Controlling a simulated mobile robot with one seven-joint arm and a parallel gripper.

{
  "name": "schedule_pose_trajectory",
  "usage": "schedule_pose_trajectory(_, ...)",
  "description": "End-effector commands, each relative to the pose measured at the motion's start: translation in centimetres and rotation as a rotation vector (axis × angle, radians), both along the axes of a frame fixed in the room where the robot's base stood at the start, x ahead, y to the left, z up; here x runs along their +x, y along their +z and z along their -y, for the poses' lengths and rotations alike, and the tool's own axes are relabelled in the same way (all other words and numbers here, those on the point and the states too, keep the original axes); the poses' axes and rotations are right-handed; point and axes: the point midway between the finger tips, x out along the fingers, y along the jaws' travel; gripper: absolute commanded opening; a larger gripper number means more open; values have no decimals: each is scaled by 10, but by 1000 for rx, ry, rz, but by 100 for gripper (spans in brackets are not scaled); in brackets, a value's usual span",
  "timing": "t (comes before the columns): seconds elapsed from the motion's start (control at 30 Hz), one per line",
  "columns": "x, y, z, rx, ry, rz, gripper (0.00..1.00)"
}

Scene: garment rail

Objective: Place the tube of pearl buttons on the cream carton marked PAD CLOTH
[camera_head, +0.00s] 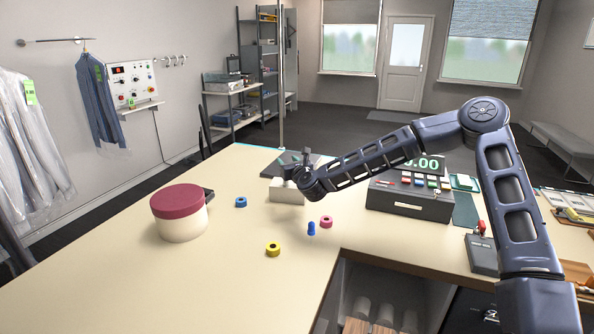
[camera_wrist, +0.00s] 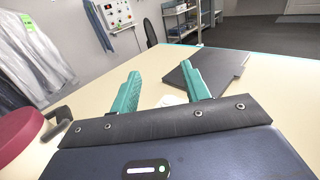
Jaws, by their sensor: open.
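My gripper (camera_head: 291,167) is at the far side of the counter, just above a cream box (camera_head: 287,193). This box may be the PAD CLOTH carton, but no label is readable. In the wrist view the two teal fingers of my gripper (camera_wrist: 160,69) are apart, with nothing held between them. A small white patch (camera_wrist: 170,100) shows low between the fingers. I cannot tell whether it is the box or something on it. I cannot make out the tube of pearl buttons in either view; my gripper and wrist cover part of the box top.
A round cream tub with a maroon lid (camera_head: 180,212) stands at left. Blue (camera_head: 241,202), pink (camera_head: 326,222) and yellow (camera_head: 273,249) rings and a small blue piece (camera_head: 311,229) lie in front. A dark flat slab (camera_wrist: 208,77) lies beyond. A cash register (camera_head: 408,198) stands right.

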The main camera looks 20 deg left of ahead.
Motion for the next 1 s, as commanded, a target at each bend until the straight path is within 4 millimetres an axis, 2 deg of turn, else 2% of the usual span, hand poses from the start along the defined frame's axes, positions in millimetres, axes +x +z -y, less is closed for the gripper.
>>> schedule_pose_trajectory(0.37, 0, 4, 1, -20, 8, 16, 46)
schedule_pose_trajectory(0.57, -5, 7, 15, -207, 77, 155, 46)
schedule_pose_trajectory(0.77, -7, 6, 46, -495, 172, 352, 46)
schedule_pose_trajectory(1.0, -3, 6, 100, -840, 272, 555, 46)
